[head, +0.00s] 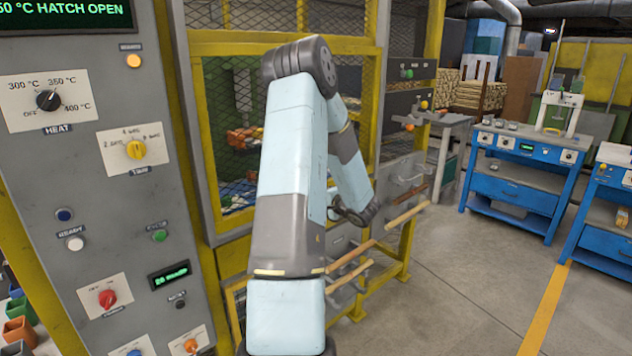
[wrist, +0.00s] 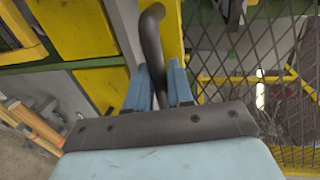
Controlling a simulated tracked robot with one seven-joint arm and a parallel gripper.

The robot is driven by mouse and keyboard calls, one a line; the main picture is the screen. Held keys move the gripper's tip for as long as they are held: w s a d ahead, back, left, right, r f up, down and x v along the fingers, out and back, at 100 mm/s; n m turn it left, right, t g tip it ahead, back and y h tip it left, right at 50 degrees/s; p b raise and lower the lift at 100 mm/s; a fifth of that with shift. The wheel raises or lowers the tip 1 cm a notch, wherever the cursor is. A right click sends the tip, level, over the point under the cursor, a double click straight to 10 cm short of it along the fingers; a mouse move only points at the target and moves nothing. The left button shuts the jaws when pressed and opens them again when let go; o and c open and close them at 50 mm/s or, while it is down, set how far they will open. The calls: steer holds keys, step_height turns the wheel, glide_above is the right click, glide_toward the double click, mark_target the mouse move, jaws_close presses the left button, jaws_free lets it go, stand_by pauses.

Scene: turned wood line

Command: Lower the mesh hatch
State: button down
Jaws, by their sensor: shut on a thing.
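More mesh lies above the yellow crossbar, and I cannot tell which part is the hatch. In the wrist view, mesh (wrist: 285,45) fills the right side beside a yellow post. My gripper (wrist: 160,88) has its two blue fingers shut on a dark curved handle (wrist: 151,38), which runs upward between them. In the head view my arm hides much of the front, and the fingers are not clear.
A green display (head: 60,8) reads "HATCH OPEN". The grey control panel (head: 105,190) with knobs stands close at left. Wooden bars (head: 408,216) stick out right of my arm. Blue workbenches (head: 515,190) stand farther right, with clear floor between.

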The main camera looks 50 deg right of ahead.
steer(key=f, duration=0.3)
steer(key=shift+w+a, duration=0.15)
steer(key=shift+w, duration=0.1)
steer(key=shift+a+f, duration=0.1)
steer(key=shift+f, duration=0.05)
steer(key=c, duration=1.1)
jaws_free()
steer(key=shift+f, duration=0.1)
steer(key=shift+c, duration=0.2)
steer(key=v, duration=1.3)
steer(key=shift+s, duration=0.4)
steer(key=shift+w, duration=0.1)
